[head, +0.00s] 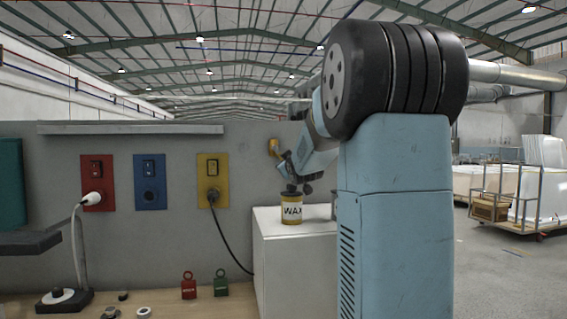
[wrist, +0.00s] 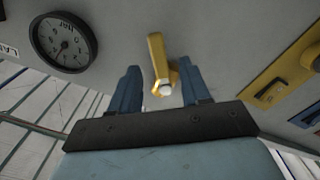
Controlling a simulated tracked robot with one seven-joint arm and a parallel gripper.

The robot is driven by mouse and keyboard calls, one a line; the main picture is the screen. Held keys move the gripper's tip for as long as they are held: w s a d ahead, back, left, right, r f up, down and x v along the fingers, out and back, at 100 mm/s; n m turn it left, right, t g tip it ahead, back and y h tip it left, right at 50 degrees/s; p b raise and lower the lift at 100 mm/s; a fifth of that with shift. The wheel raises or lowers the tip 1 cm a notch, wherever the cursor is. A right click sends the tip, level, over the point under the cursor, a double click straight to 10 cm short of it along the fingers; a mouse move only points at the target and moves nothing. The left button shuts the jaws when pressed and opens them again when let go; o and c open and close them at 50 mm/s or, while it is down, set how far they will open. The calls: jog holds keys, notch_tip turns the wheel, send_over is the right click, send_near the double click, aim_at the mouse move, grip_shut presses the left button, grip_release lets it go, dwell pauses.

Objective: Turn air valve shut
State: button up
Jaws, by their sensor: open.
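The air valve has a yellow lever handle (wrist: 156,55) on the grey wall panel, with a pale round end at its pivot. In the head view a small yellow part of the valve (head: 274,147) shows on the wall panel. My gripper (wrist: 158,72) is open. Its two blue fingers stand on either side of the lever in the wrist view, with gaps showing on both sides and no clear contact. In the head view my gripper (head: 284,162) is small and close to the valve, partly hidden by my wrist.
A round dark gauge (wrist: 63,42) sits beside the valve. A yellow switch plate (head: 213,181) with a plugged black cable is left of it. A WAX can (head: 292,209) stands on a white cabinet (head: 297,270) below my gripper. Blue (head: 150,182) and red (head: 97,183) plates are further left.

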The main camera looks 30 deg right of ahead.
jog(key=shift+x, duration=3)
grip_shut()
jog(key=shift+f, duration=0.1)
